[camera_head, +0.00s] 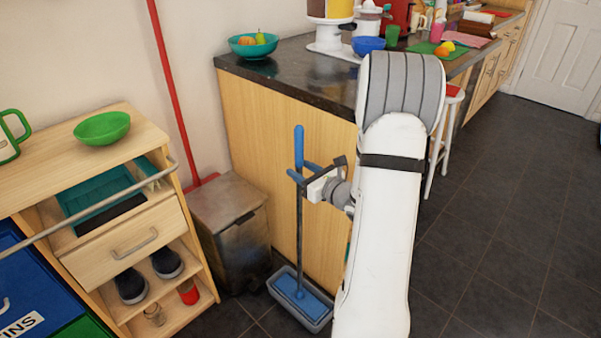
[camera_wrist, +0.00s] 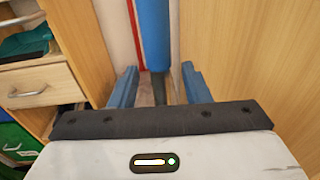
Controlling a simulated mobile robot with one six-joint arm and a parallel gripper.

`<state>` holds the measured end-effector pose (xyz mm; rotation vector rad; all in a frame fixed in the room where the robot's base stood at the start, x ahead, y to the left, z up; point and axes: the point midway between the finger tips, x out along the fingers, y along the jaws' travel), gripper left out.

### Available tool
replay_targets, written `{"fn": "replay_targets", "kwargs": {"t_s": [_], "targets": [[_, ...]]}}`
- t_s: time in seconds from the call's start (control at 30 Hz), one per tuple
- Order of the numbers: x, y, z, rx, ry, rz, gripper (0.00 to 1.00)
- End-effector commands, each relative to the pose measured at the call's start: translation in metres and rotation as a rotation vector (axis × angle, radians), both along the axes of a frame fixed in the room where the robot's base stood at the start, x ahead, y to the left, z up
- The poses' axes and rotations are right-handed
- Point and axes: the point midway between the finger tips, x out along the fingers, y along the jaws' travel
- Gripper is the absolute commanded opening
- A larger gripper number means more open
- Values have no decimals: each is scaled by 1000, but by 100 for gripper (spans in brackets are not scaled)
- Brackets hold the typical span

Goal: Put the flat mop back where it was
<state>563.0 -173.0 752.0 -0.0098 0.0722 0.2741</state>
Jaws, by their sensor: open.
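The flat mop (camera_head: 299,240) stands upright beside the wooden counter side, with a blue grip on top and a dark pole. Its blue head (camera_head: 304,299) rests in a shallow grey tray (camera_head: 321,325) on the floor. My gripper (camera_head: 302,174) is at the upper part of the mop, just below the blue grip. In the wrist view its blue fingers (camera_wrist: 160,88) are apart, one on each side of the mop (camera_wrist: 153,35), with gaps showing on both sides. The mop's lower end is hidden in the wrist view.
A dark metal bin (camera_head: 230,225) stands left of the mop. The counter (camera_head: 290,72) rises behind my arm. Open tiled floor (camera_head: 510,220) lies to the right.

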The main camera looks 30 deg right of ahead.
Motion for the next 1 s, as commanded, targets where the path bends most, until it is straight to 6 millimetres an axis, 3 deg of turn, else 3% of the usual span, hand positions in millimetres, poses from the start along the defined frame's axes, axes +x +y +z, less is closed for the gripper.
{"fn": "replay_targets", "kwargs": {"t_s": [0.5, 0.73, 0.87, 1.0], "targets": [[-94, -27, 8, -1, 1, -4, 43], [-113, -30, 10, -4, 0, 7, 43], [-112, 2, 18, -64, 8, 135, 43], [-123, 86, 31, -256, 25, 487, 43]]}}
